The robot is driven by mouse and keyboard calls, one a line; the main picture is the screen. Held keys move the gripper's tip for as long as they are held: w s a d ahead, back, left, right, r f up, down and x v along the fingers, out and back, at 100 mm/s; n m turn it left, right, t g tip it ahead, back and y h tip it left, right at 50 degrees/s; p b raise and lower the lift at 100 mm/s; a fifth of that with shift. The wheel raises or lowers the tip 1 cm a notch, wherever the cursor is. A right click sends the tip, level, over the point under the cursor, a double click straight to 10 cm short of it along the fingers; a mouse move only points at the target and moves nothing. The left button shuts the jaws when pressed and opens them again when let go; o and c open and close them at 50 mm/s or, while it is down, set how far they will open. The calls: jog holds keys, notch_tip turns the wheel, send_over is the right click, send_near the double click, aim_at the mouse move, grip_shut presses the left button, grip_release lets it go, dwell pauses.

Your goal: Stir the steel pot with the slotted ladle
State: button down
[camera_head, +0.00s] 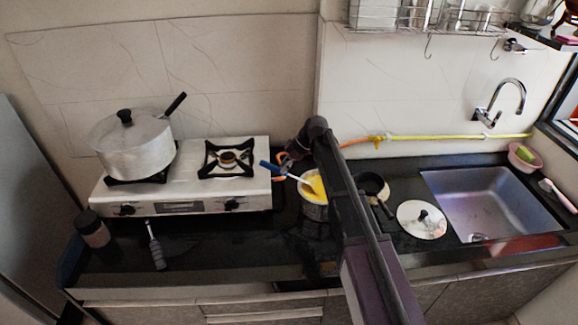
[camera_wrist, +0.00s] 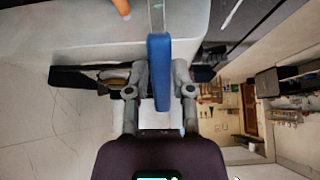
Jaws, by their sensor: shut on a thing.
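My gripper (camera_head: 284,163) is shut on the blue handle of the slotted ladle (camera_head: 269,167). In the wrist view the blue handle (camera_wrist: 158,70) stands between the two grey fingers of my gripper (camera_wrist: 159,92). The ladle's shaft slants down to the right, into the steel pot (camera_head: 315,211), an open pot with yellow contents on the dark counter just right of the stove. The ladle's head is not clearly seen; it seems to be in the yellow contents. My arm covers the pot's right side.
A large lidded pot (camera_head: 135,149) stands on the left burner of the white stove (camera_head: 184,195); the right burner (camera_head: 228,160) is bare. A small black pan (camera_head: 373,187), a lid (camera_head: 421,220) and the sink (camera_head: 490,205) lie to the right. A dark jar (camera_head: 93,232) stands front left.

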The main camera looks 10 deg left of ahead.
jog(key=shift+s+a, duration=0.2)
jog(key=shift+s+d+r+p, duration=0.55)
jog(key=shift+d+r+p, duration=0.45)
jog(key=shift+r+p, duration=0.7)
jog(key=shift+s+a+f+t+h+p, duration=0.2)
jog(key=shift+a+f+t+h, duration=0.15)
jog(key=shift+a+h, duration=0.55)
jog(key=shift+s+a+f+t+h+p, duration=0.2)
jog(key=shift+a+f+h, duration=0.25)
jog(key=shift+h, duration=0.85)
jog(key=shift+s+a+f+t+h+p, duration=0.15)
jog(key=shift+a+f+t+h, duration=0.2)
jog(key=shift+a+h, duration=0.55)
jog(key=shift+d, duration=0.25)
